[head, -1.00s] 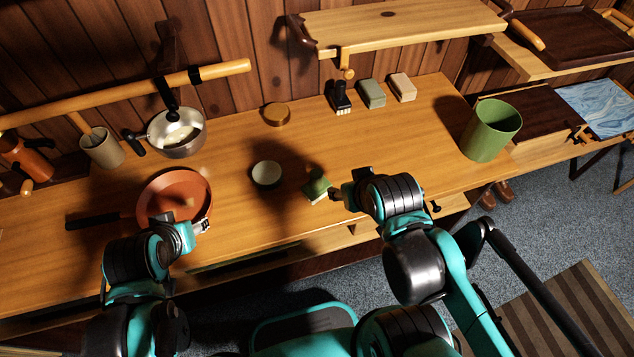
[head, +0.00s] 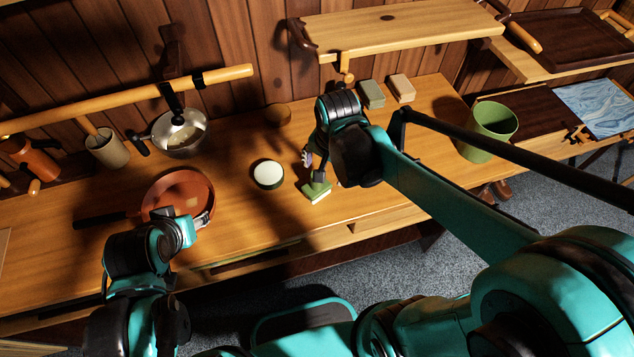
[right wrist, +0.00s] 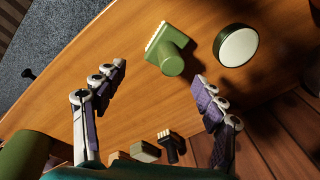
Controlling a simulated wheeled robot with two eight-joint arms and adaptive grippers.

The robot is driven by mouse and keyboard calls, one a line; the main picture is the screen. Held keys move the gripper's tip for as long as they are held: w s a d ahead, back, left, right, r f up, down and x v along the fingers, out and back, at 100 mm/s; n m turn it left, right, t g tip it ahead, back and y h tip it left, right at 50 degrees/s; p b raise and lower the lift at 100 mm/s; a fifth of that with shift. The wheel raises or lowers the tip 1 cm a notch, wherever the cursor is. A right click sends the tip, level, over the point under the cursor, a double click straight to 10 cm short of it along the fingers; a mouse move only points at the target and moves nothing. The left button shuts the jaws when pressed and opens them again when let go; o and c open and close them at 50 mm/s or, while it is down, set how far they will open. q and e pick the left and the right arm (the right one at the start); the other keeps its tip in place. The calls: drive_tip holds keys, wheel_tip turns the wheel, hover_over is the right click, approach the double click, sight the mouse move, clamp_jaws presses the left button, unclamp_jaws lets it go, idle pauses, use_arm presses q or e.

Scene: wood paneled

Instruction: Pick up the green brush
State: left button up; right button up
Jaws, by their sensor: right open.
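The green brush (head: 316,190) lies on the wooden counter near its front edge, with a round green knob on a block. It also shows in the right wrist view (right wrist: 170,52), with pale bristles along one side. My right gripper (head: 308,166) is just behind and above the brush in the head view. In the right wrist view my right gripper (right wrist: 160,82) is open and empty, its fingers apart with the brush ahead between them. My left gripper (head: 205,217) is by the orange pan at the left; its jaws are too small to judge.
A white-topped green round container (head: 268,174) stands just left of the brush. The orange pan (head: 165,195) is farther left. A green cup (head: 488,130) stands at the right. Two blocks (head: 371,94) (head: 402,88) sit at the back under a raised shelf (head: 400,30).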

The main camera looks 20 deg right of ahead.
sight(317, 186)
drive_tip(key=w+f+m, duration=0.1)
drive_tip(key=w+a+f+m+g, duration=0.1)
drive_tip(key=w+f+m+g, duration=0.1)
drive_tip(key=m, duration=0.1)
drive_tip(key=shift+a+f+p, duration=0.3)
drive_tip(key=shift+a+p, duration=0.1)
drive_tip(key=shift+f, duration=0.35)
drive_tip(key=f+b, duration=0.1)
drive_tip(key=f, duration=0.1)
drive_tip(key=f+b, duration=0.1)
drive_tip(key=f, duration=0.1)
drive_tip(key=f+b, duration=0.1)
drive_tip(key=f, duration=0.1)
drive_tip(key=shift+s+d+f, duration=0.2)
drive_tip(key=shift+s+f, duration=0.1)
drive_tip(key=shift+s, duration=0.05)
drive_tip(key=shift+f, duration=0.4)
drive_tip(key=c, duration=1.5)
drive_tip(key=shift+o, duration=0.2)
drive_tip(key=shift+r, duration=0.1)
drive_tip(key=shift+r, duration=0.1)
